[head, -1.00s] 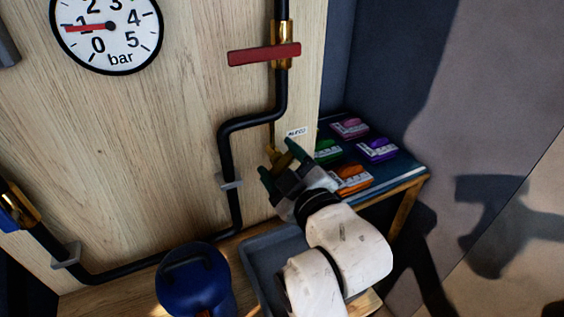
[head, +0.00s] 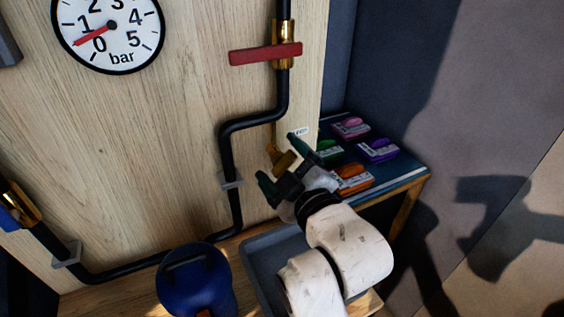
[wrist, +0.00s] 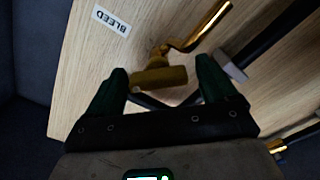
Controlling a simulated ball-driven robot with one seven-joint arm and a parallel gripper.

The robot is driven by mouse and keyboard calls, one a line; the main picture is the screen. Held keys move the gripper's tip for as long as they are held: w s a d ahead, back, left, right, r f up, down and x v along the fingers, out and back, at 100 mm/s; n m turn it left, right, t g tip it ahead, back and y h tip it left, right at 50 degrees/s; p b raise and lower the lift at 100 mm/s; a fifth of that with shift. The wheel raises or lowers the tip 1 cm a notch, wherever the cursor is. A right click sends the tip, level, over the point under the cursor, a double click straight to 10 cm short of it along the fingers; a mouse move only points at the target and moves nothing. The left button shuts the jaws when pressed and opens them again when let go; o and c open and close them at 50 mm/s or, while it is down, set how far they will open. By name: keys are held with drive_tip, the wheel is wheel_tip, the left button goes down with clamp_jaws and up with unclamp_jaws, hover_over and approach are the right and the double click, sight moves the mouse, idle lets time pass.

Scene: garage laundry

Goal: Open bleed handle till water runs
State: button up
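The brass bleed handle (wrist: 160,79) lies between the two green fingers of my gripper (wrist: 165,85) in the wrist view. The fingers are apart and flank its ends; I cannot tell whether either touches it. In the head view my gripper (head: 279,160) is at the brass bleed fitting (head: 284,161) near the board's right edge, partly covering it. A white BLEED label (wrist: 111,20) is on the board beside the fitting. The gauge (head: 108,30) has its red needle between 0 and 1 bar. I see no running water.
A red-handled valve (head: 265,54) sits on the black pipe (head: 228,150) above. A grey tray (head: 262,262) is below my gripper, beside a blue vessel (head: 195,280). Several coloured tagged items lie on a shelf (head: 395,176) close on the right.

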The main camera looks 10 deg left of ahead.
drive_tip(key=v, duration=1)
drive_tip(key=shift+s+d+b, duration=0.3)
